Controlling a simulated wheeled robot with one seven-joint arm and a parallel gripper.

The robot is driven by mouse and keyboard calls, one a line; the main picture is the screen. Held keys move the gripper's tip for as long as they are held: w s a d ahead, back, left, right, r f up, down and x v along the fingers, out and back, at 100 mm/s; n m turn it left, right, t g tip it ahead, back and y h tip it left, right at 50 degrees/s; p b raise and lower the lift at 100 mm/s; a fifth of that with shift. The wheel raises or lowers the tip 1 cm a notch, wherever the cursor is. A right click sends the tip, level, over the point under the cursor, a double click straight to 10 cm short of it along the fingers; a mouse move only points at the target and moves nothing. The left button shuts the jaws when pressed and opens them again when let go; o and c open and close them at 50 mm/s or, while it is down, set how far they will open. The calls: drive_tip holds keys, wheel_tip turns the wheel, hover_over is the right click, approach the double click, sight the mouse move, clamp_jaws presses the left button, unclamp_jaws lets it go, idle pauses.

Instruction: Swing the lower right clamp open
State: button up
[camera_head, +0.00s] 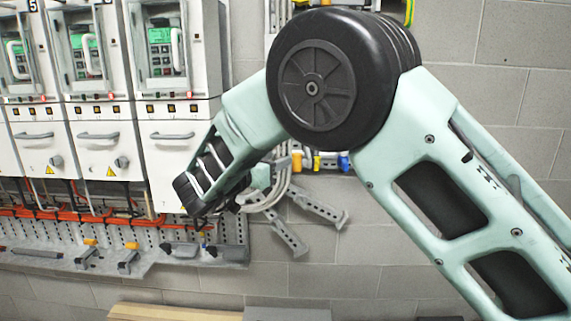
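My gripper (321,236) shows below my elbow, right of the drive cabinets. Its two long grey fingers point down and right, spread apart with nothing between them, in front of the grey wall. Clamps with orange tips stand on the lower grey rail, one at the left (89,251) and one to its right (130,258). Further right on the rail are a dark grey clamp-like part (180,249) and a small yellow tip (201,233), partly behind my wrist. I cannot tell which is the lower right clamp or how it stands. My gripper is apart from the rail, to its right.
White drive cabinets (168,55) with handles and green screens stand at the upper left. Orange cables (60,212) run below them. Orange, yellow and blue parts (344,162) show behind my arm. A wooden board (175,312) lies at the bottom. The block wall (345,255) is bare at lower right.

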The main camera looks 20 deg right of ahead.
drive_tip(key=b+v, duration=0.4)
drive_tip(key=v, duration=0.7)
drive_tip(key=shift+s+a+f, duration=0.2)
drive_tip(key=shift+a, duration=0.15)
drive_tip(key=shift+w, duration=0.1)
